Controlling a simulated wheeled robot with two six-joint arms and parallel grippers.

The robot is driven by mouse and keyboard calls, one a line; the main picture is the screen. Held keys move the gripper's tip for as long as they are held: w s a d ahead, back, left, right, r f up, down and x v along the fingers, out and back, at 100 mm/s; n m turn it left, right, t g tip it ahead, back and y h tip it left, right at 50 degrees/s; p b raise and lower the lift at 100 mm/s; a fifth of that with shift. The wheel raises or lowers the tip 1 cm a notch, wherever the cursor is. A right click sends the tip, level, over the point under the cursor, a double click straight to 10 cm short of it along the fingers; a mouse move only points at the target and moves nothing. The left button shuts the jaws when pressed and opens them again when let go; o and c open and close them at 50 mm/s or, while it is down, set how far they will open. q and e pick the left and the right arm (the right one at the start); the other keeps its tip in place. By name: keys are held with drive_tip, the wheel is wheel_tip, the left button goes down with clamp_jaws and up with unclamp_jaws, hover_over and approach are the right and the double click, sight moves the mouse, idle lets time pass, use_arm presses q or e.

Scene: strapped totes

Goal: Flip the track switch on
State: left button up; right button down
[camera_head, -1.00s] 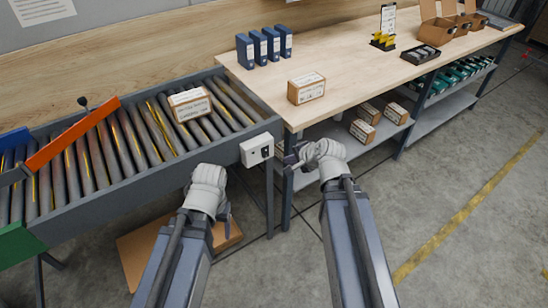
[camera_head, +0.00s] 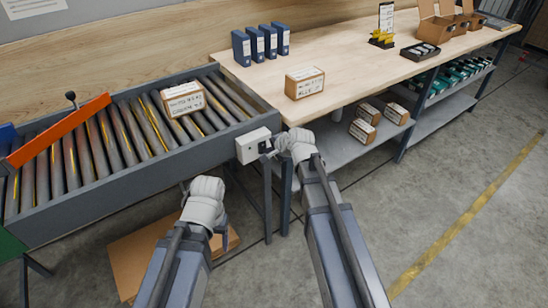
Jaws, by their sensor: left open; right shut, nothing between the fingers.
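The track switch is a light grey box (camera_head: 253,145) fixed to the near side rail at the right end of the roller track (camera_head: 125,185). My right gripper (camera_head: 270,148) is shut with nothing in it. Its fingertips are at the right part of the switch box's face and cover the toggle area, so I cannot tell the switch's position or whether they touch it. My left gripper (camera_head: 222,228) is open and empty, low in front of the track, well to the left of and below the switch box.
A wooden workbench (camera_head: 350,70) adjoins the track on the right and bears a small carton (camera_head: 304,83) and blue binders (camera_head: 262,45). Flat cardboard (camera_head: 135,255) lies on the floor.

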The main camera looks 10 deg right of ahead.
drive_tip(key=shift+w, duration=0.2)
drive_tip(key=shift+w+a+f, duration=0.1)
drive_tip(key=shift+w, duration=0.05)
idle(0.3)
drive_tip(key=shift+r+p, duration=0.75)
drive_tip(key=shift+r, duration=0.1)
